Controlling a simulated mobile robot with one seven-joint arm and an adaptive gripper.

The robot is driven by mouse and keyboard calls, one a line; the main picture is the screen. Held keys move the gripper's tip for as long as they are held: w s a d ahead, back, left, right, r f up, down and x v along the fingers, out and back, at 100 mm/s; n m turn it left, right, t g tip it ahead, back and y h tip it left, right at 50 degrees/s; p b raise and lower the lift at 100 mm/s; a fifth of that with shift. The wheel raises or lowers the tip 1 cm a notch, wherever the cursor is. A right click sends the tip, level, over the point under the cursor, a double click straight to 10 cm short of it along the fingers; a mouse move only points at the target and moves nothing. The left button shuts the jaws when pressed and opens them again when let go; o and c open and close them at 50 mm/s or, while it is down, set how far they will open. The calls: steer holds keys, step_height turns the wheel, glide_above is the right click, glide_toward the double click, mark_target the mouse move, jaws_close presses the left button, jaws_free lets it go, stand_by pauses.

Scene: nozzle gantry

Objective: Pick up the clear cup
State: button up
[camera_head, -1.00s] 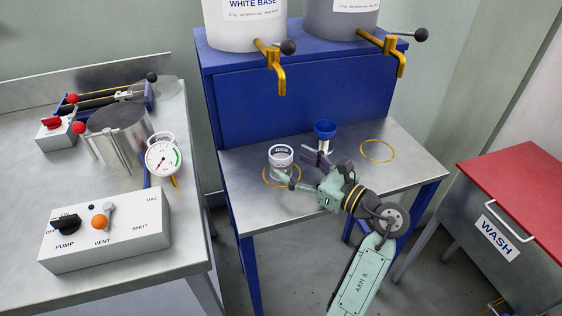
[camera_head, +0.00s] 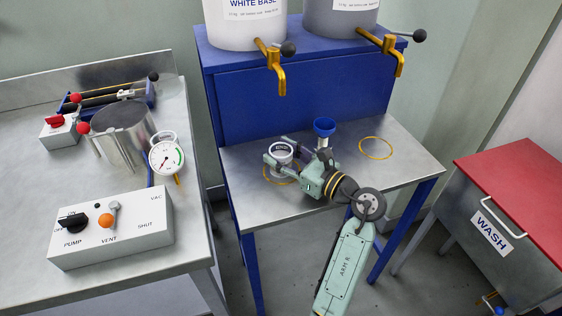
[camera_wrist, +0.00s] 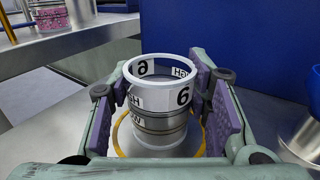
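The clear cup (camera_wrist: 160,122) stands upright in the middle of the wrist view, with a white rim and labels around it, one showing a 6. It stands within a yellow ring (camera_wrist: 121,143) on the metal table. In the head view the cup (camera_head: 281,149) stands at the table's left part, its lower side partly hidden by my gripper. My gripper (camera_head: 276,151) is open, with one finger on either side of the cup. In the wrist view the fingers (camera_wrist: 163,105) have purple pads; contact with the cup cannot be made out.
A blue funnel-shaped thing (camera_head: 324,127) stands close to the right of my gripper. A second yellow ring (camera_head: 376,148) lies empty farther right. Brass taps (camera_head: 280,78) hang from the tanks above. A bench with a pump box (camera_head: 110,228) is at the left.

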steer(key=c, duration=0.7)
steer(key=shift+c, duration=0.2)
